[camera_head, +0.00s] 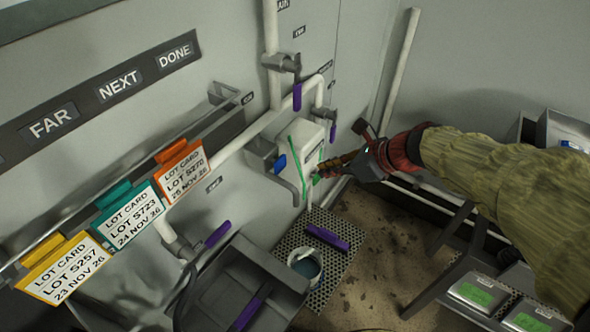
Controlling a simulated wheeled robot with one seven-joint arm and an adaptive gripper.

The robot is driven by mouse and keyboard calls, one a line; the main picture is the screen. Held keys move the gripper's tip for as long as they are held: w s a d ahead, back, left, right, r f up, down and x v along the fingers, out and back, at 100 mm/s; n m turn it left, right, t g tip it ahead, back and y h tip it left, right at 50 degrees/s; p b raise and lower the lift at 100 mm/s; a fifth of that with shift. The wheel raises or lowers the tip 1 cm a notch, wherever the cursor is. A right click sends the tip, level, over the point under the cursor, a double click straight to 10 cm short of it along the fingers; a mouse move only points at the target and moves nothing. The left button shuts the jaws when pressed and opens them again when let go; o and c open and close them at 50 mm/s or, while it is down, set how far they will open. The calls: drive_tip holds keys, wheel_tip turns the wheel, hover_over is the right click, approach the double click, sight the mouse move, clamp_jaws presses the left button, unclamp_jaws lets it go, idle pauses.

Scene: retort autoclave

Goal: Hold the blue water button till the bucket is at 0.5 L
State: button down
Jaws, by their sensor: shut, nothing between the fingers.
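The blue button (280,164) sits on a grey wall-mounted tap unit (262,155) with a curved spout. A small pale bucket (293,262) stands below on a perforated grate, with bluish-grey contents; no level marking can be read. My gripper (320,172) comes in from the right, with its fingers shut and empty. Its tip is in front of a white wall box, close to a small green part (316,180), to the right of the blue button and apart from it. I cannot tell whether the tip touches the box.
Purple-handled valves (297,96) are on the wall pipes. A purple bar (328,236) lies across the perforated grate (320,290). Lot cards (130,215) hang on a rail at left. A dark tray (235,285) is beside the bucket. Green-labelled trays (477,294) sit lower right.

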sight(281, 169)
drive_tip(key=x, duration=0.4)
drive_tip(key=r+x, duration=0.1)
drive_tip(key=x, duration=0.3)
drive_tip(key=a+x, duration=0.1)
drive_tip(key=x, duration=0.3)
drive_tip(key=shift+w+a+r, duration=0.1)
drive_tip(key=shift+w+r, duration=0.15)
drive_tip(key=shift+w, duration=0.1)
drive_tip(key=shift+w+a+p, duration=0.3)
drive_tip(key=shift+w+a, duration=0.1)
drive_tip(key=shift+a, duration=0.05)
drive_tip(key=shift+w+a, duration=0.65)
drive_tip(key=shift+a, duration=0.25)
drive_tip(key=shift+d, duration=0.1)
